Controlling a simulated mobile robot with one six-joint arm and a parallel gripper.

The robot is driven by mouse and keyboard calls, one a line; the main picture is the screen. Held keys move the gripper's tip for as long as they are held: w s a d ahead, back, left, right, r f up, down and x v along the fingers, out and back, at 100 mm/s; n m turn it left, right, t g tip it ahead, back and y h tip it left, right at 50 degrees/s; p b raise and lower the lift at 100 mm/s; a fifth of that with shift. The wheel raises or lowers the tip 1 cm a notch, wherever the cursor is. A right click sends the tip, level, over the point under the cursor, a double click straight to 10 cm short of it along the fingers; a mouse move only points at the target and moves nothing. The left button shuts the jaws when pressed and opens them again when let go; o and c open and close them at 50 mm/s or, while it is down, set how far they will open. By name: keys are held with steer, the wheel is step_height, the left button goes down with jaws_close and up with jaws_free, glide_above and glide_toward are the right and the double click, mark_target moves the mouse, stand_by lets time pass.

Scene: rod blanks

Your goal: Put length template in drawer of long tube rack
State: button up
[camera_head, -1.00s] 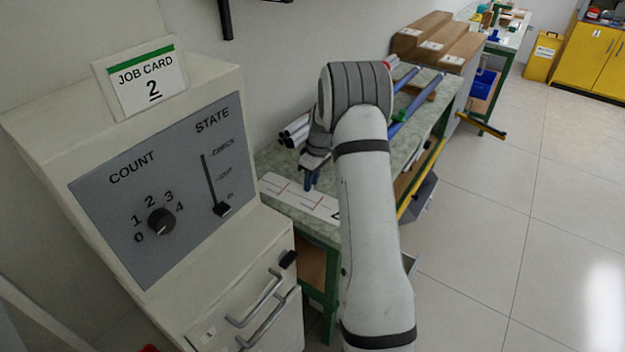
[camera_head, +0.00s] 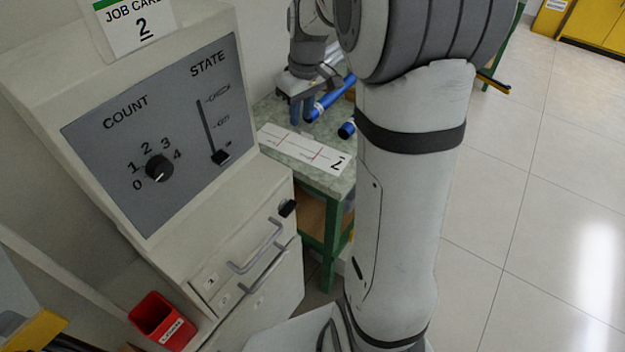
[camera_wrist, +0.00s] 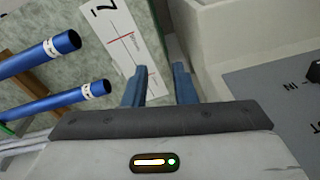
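The length template (camera_head: 305,150) is a flat white strip with red cross lines and a black 2. It lies on the green-speckled bench top in the head view, its 2 end near the front edge. It also shows in the wrist view (camera_wrist: 122,38), running down toward the fingers. My gripper (camera_head: 301,112) is over the bench near the template's far end. In the wrist view my gripper (camera_wrist: 162,84) has its blue fingers apart, with nothing held between them. The long tube rack and its drawer cannot be made out for certain.
Blue tubes (camera_wrist: 38,55) lie on the bench beside the template. A cream cabinet with a count and state panel (camera_head: 160,130) stands close on the left, with drawer handles (camera_head: 256,250) below. A red bin (camera_head: 162,322) is at lower left. Open floor (camera_head: 540,200) lies right.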

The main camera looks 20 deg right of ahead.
steer(key=s+a+m+t, duration=0.1)
steer(key=s+a+m, duration=0.1)
steer(key=s, duration=0.8)
steer(key=s+a+r+m, duration=0.1)
steer(key=s+a+m, duration=0.1)
steer(key=s, duration=0.8)
steer(key=shift+s+a+t+h, duration=0.35)
steer(key=shift+a+t+h, duration=0.05)
steer(key=shift+a, duration=0.5)
steer(key=shift+s, duration=0.4)
steer(key=shift+c, duration=1)
